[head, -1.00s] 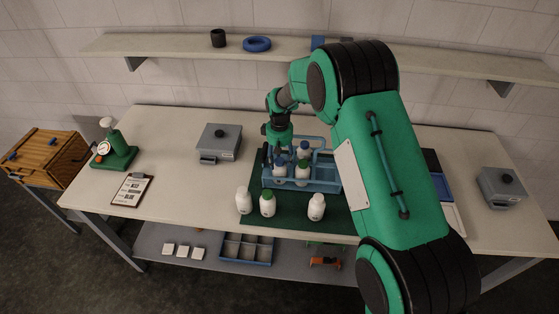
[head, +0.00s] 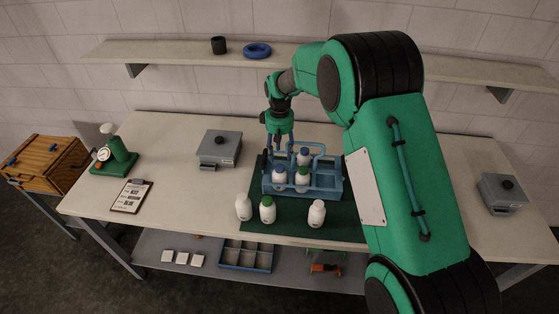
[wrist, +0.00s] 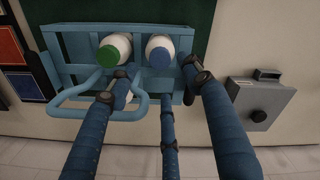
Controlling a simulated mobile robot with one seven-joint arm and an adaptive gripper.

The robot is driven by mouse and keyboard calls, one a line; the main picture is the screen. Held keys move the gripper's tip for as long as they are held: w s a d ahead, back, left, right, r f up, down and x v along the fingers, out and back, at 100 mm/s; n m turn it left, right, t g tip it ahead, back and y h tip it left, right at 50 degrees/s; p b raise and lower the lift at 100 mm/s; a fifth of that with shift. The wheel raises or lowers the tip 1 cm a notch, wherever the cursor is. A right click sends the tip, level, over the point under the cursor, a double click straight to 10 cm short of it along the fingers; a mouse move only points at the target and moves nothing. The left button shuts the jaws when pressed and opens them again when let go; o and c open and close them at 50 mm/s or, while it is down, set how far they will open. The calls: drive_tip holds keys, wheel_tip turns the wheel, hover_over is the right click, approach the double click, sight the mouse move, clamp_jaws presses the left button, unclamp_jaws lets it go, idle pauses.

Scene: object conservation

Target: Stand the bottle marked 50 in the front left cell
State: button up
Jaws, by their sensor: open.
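A blue carrier (head: 328,191) stands on the green mat (head: 343,222) and holds three white bottles. My gripper (head: 280,152) is open and empty, above the carrier's left part. The bottles' marks are too small to read.
The carrier's handle (wrist: 75,93) rises close to my fingers.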

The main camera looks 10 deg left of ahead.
drive_tip(key=shift+r, duration=1.8)
drive_tip(key=s+d+r+m+t, duration=0.1)
drive_tip(key=s+d+r+m, duration=0.1)
drive_tip(key=s+d+r, duration=0.9)
drive_tip(key=s+d+r+m+t, duration=0.2)
drive_tip(key=s+d+r, duration=0.65)
drive_tip(key=r, duration=0.55)
drive_tip(key=s+d+m+t, duration=0.1)
drive_tip(key=s+d, duration=0.4)
drive_tip(key=s, duration=0.8)
drive_tip(key=s+d+m+t, duration=0.1)
drive_tip(key=s+d+m, duration=0.3)
drive_tip(key=s, duration=0.9)
drive_tip(key=shift+d+r+t, duration=0.3)
drive_tip(key=shift+d+r, duration=0.1)
drive_tip(key=shift+d, duration=0.7)
